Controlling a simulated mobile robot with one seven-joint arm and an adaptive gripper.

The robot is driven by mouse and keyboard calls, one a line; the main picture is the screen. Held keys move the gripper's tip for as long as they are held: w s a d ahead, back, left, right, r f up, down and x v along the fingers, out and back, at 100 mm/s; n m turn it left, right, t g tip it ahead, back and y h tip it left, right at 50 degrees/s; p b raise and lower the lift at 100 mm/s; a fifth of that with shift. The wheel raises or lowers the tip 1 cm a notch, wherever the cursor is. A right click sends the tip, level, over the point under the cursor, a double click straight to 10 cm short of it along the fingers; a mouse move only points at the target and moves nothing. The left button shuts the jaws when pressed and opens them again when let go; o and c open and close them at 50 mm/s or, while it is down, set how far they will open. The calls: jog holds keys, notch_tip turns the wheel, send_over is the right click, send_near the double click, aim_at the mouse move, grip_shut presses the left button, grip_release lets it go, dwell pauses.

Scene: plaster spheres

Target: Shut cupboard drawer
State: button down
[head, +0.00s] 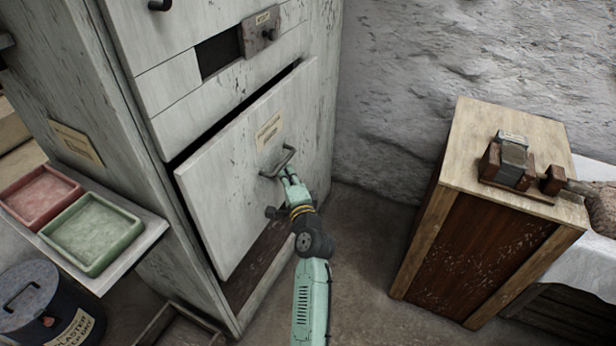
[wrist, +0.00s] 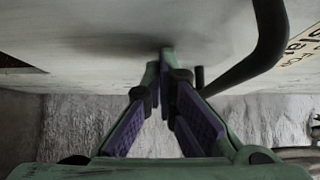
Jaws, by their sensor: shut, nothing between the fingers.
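The cupboard (head: 215,100) is a tall, worn, pale grey unit at the left centre of the head view. Its large drawer (head: 225,185) stands slightly out, with a dark gap along its top edge. The drawer has a dark bar handle (head: 277,162) and a paper label. My gripper (head: 286,172) is shut and empty at the drawer front, just below the handle. In the wrist view the fingertips (wrist: 164,65) are at or very near the pale drawer face (wrist: 90,45), beside the handle (wrist: 262,50). I cannot tell whether they touch it.
A wooden cabinet (head: 480,215) with a small block device (head: 515,163) stands to the right. A red tray (head: 40,195) and a green tray (head: 90,232) sit on a shelf at left, above a plaster bin (head: 45,305). Floor between cupboard and cabinet is clear.

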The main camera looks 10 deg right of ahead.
aim_at(273, 170)
jog(key=shift+w+a+p, duration=0.2)
jog(key=shift+w+a, duration=0.35)
jog(key=shift+a, duration=0.25)
jog(key=shift+w+a+p, duration=0.2)
jog(key=shift+w+a, duration=0.3)
jog(key=shift+a, duration=0.35)
